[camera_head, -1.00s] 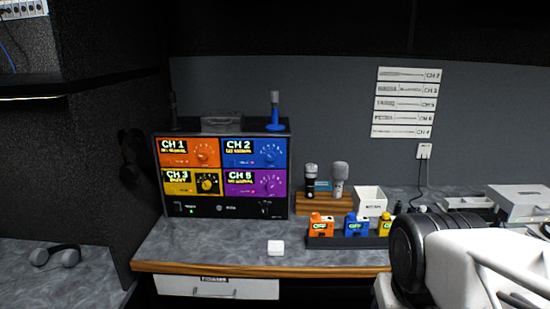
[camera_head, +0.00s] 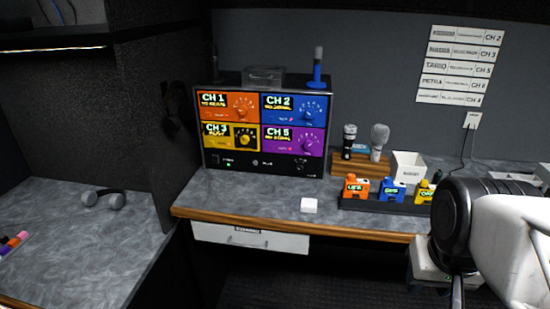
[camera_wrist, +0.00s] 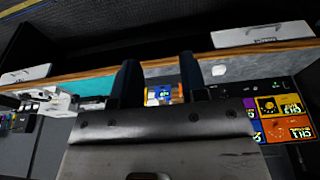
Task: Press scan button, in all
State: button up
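The receiver unit (camera_head: 212,161) stands on the desk in the head view, with orange CH 1, blue CH 2, yellow CH 3 and purple CH 5 panels. Small controls, including a green light (camera_head: 229,164) and a round control (camera_head: 255,162), sit on its black lower strip. Their labels are too small to read, so I cannot tell which is the scan button. In the wrist view, which looks upside down, the coloured panels (camera_wrist: 285,118) show at right. My gripper (camera_wrist: 159,75) is open and empty, its two dark fingers apart, away from the unit. The head view shows only my arm at right.
A small white block (camera_head: 309,206) lies on the desk (camera_head: 250,195) before the unit. Orange (camera_head: 355,188), blue (camera_head: 392,191) and yellow packs stand in a dark rack at right. Microphones and a white box (camera_head: 408,166) stand behind. Headphones (camera_head: 104,198) lie at left.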

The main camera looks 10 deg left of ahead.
grip_shut()
dwell(1.4)
